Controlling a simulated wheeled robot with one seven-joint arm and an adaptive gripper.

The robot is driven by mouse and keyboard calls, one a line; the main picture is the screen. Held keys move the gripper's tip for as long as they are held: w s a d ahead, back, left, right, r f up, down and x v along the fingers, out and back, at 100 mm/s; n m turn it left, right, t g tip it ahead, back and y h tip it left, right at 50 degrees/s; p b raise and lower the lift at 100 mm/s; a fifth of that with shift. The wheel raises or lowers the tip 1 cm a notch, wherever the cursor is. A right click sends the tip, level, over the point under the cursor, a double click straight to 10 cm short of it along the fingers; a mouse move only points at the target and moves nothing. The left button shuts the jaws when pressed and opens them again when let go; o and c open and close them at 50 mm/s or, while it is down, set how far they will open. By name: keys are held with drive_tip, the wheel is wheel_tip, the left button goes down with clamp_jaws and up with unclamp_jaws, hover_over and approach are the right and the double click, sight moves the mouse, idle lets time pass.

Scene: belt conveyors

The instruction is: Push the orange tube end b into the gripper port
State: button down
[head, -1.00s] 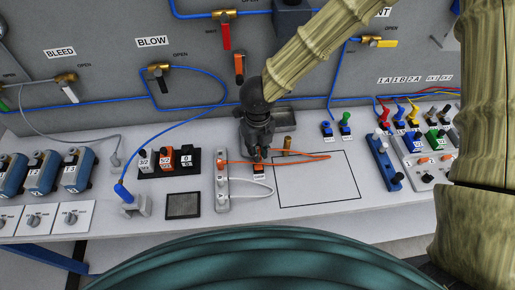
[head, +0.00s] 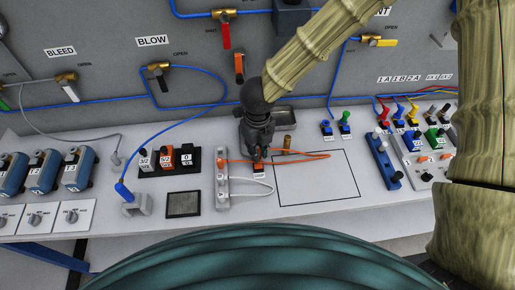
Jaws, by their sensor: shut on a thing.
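The orange tube (head: 318,156) lies in a long loop over the bench, from the pale manifold block (head: 222,196) across to the right and back towards my gripper. My gripper (head: 259,157) points down and is shut on the orange tube close to its end. It is directly above a small orange block with a white label (head: 259,168), which appears to be the gripper port. The tube end itself is hidden by my fingers, so I cannot tell whether it is in the port or just above it.
A white tube (head: 262,184) curves from the manifold to the orange block. A black-outlined empty area (head: 318,182) lies to the right. A dark square pad (head: 183,204) and a black tray (head: 178,172) are to the left. A brass cylinder (head: 288,143) stands close behind.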

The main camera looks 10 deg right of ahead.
sight(258, 148)
drive_tip(key=shift+f, duration=0.55)
idle(1.4)
drive_tip(key=c, duration=1)
unclamp_jaws()
drive_tip(key=shift+o, duration=0.2)
drive_tip(key=shift+r, duration=0.1)
drive_tip(key=shift+r+p, duration=3.45)
drive_tip(key=shift+s+f, duration=0.1)
